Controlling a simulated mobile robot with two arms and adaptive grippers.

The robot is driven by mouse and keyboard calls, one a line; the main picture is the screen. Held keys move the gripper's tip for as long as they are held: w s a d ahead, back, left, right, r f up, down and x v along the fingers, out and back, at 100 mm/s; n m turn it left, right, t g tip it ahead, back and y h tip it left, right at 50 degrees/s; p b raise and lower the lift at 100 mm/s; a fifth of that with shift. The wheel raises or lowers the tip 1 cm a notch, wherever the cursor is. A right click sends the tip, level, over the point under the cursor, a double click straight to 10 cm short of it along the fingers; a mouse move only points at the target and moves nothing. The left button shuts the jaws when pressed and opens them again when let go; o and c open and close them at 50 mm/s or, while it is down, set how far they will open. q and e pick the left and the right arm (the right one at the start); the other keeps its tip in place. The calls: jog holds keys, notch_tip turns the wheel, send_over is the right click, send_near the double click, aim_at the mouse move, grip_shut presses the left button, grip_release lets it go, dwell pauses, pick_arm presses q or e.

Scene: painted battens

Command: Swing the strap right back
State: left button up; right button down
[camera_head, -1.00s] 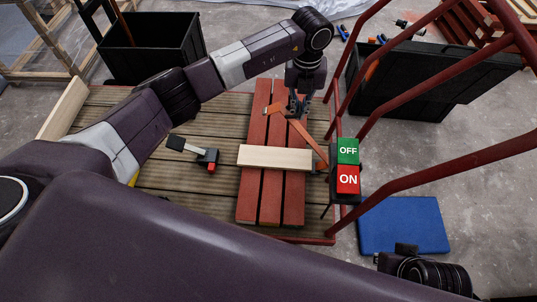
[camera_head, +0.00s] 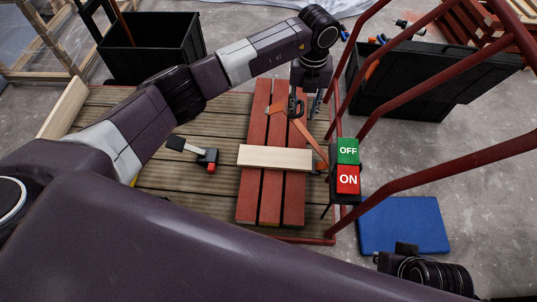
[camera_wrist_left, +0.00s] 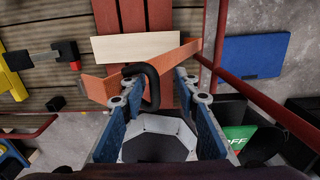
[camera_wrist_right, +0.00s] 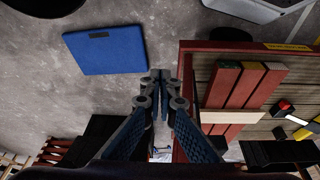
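An orange strap (camera_head: 306,140) runs slantwise from the right side of the cart, past the pale batten (camera_head: 262,157), with its free end folded over the red battens (camera_head: 264,190). A black hook (camera_wrist_left: 152,90) is at the strap's free end. My left gripper (camera_head: 308,102) is open just above that end. In the left wrist view the hook stands between the spread fingers, with gaps on both sides. The battens lie side by side on the plank deck, the pale one across them. My right gripper (camera_wrist_right: 158,82) is shut and empty, away from the cart.
Red rails (camera_head: 440,165) and a box with green OFF and red ON faces (camera_head: 347,180) stand at the cart's right. A black-and-red clamp (camera_head: 208,158) lies left on the deck. A blue mat (camera_head: 403,226) and black bins (camera_head: 150,52) are on the floor.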

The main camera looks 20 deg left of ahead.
pick_arm(q)
jog(key=shift+r, duration=0.1)
pick_arm(e)
jog(key=shift+w, duration=0.1)
